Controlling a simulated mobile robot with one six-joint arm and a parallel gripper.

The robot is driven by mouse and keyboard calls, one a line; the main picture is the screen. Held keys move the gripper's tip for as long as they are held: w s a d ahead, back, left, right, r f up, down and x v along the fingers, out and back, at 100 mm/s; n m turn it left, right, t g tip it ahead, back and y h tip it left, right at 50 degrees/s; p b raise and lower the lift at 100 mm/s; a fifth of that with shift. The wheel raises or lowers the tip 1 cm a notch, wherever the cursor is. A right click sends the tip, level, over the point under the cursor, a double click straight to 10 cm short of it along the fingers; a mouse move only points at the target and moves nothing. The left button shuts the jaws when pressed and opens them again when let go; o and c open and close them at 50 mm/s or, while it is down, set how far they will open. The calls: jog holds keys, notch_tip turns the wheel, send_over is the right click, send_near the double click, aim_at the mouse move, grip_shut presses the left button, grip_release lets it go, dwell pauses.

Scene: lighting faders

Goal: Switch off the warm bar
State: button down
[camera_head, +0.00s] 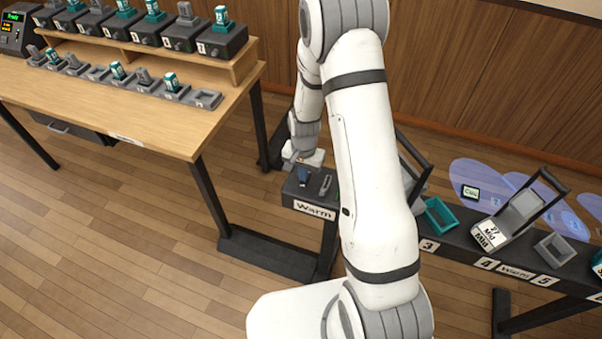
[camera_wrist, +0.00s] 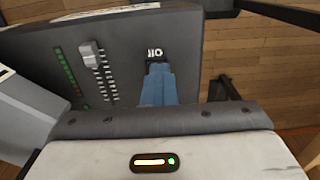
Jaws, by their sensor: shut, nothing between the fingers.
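The warm bar's control box (camera_head: 314,212) is a dark box labelled "Warm" in the head view, beside the wooden table. In the wrist view its panel (camera_wrist: 122,40) shows a lit green level column (camera_wrist: 65,70) and a grey fader knob (camera_wrist: 91,50) near the top of its slot. A small white marking (camera_wrist: 155,53) is on the panel to the right of the fader. My gripper (camera_head: 304,181) is over the box with its blue fingers shut and empty. In the wrist view the fingertips (camera_wrist: 158,68) are just below the marking and hide what lies under them; contact cannot be told.
A wooden table (camera_head: 150,115) at left holds dark units and grey trays with teal pieces. A dark rail (camera_head: 450,246) at right carries numbered slots, a teal tray (camera_head: 440,215) and a framed "Mid" unit (camera_head: 508,220). My arm hides part of the box's right side.

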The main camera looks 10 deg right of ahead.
jog(key=shift+s+d+f, duration=0.2)
jog(key=shift+s+f, duration=0.25)
jog(key=shift+f, duration=0.1)
jog(key=shift+w+d+r, duration=0.2)
jog(key=shift+w+d, duration=0.15)
jog(key=shift+w, duration=0.2)
jog(key=shift+w+r+p, duration=0.2)
jog(key=shift+r+p, duration=0.1)
jog(key=shift+r, duration=0.25)
notch_tip(320, 180, up, 14)
jog(key=shift+f+p, duration=0.15)
jog(key=shift+p, duration=0.15)
jog(key=shift+a, duration=0.1)
